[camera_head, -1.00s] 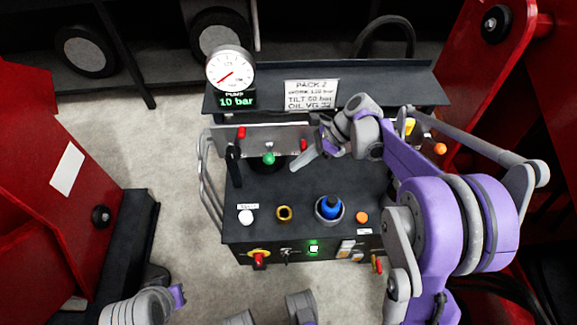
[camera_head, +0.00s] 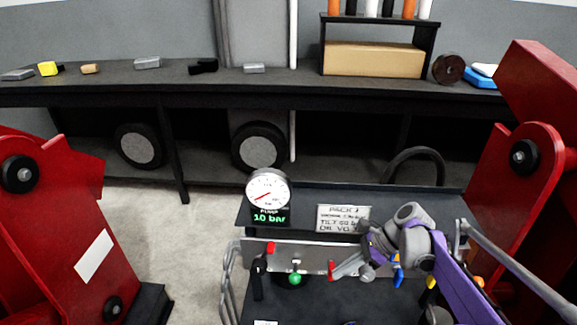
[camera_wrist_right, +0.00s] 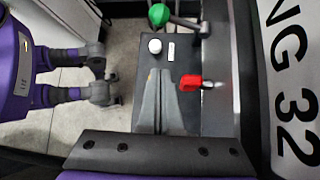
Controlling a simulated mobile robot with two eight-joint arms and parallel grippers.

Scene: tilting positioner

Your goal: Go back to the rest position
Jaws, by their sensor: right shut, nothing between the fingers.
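My right gripper (camera_head: 336,274) is shut and empty in the head view. Its fingers hang over the pump console (camera_head: 262,210), close to a red-handled lever (camera_head: 331,270) and to the right of a green knob (camera_head: 295,280). In the right wrist view the closed fingers (camera_wrist_right: 163,92) point over the console top, with the red handle (camera_wrist_right: 190,82) just to their right and the green knob (camera_wrist_right: 159,14) beyond. I cannot tell from these views whether the fingers touch the red handle. My left gripper is not identifiable in either view.
A round gauge (camera_head: 268,189) reading 10 bar and a label plate (camera_head: 343,218) stand on the console's rear. Red positioner frames (camera_head: 75,245) flank it left and right (camera_head: 525,160). A long bench (camera_head: 110,88) with small parts runs behind. Floor shows left of the console.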

